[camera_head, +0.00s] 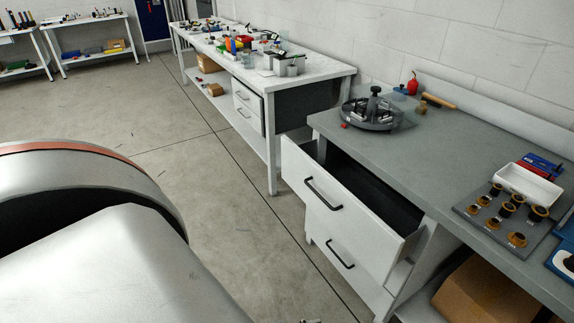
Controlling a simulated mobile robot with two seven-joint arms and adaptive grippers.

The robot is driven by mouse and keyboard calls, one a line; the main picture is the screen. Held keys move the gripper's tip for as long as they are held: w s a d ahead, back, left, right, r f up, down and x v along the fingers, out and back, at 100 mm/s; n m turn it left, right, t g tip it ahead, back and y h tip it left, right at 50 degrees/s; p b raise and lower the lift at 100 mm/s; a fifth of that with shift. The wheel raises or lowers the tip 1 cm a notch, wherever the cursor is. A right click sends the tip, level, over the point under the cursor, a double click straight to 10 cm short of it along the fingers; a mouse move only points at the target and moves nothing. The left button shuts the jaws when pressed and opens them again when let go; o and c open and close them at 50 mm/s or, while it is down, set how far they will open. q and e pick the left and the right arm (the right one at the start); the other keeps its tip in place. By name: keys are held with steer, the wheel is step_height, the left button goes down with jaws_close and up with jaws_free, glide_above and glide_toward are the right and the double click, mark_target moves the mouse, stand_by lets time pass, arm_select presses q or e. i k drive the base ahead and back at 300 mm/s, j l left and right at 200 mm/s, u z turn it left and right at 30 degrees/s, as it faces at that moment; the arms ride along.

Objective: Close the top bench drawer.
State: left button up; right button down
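The top bench drawer (362,222) is pulled out from under the grey bench top (430,150), at right of centre. Its dark, empty-looking inside shows behind the white front. Its black bar handle (322,192) faces the lower left. The lower drawer (322,236) of the same bench sits below it, further in, with its own black handle (340,254). A large silver part of my own body fills the lower left, apart from the drawer. Neither gripper can be made out; a tiny grey piece at the bottom edge is too cut off to identify.
A round fixture (370,116) and a plate of brown-and-black parts (505,215) lie on the bench top. A cardboard box (490,290) stands on the shelf below. Another white bench (325,72) stands behind. The floor left of the drawer is clear.

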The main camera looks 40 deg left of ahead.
mark_target(378, 225)
steer(key=u, duration=1.15)
steer(key=l+z, duration=0.35)
steer(key=l, duration=0.85)
steer(key=i, duration=0.05)
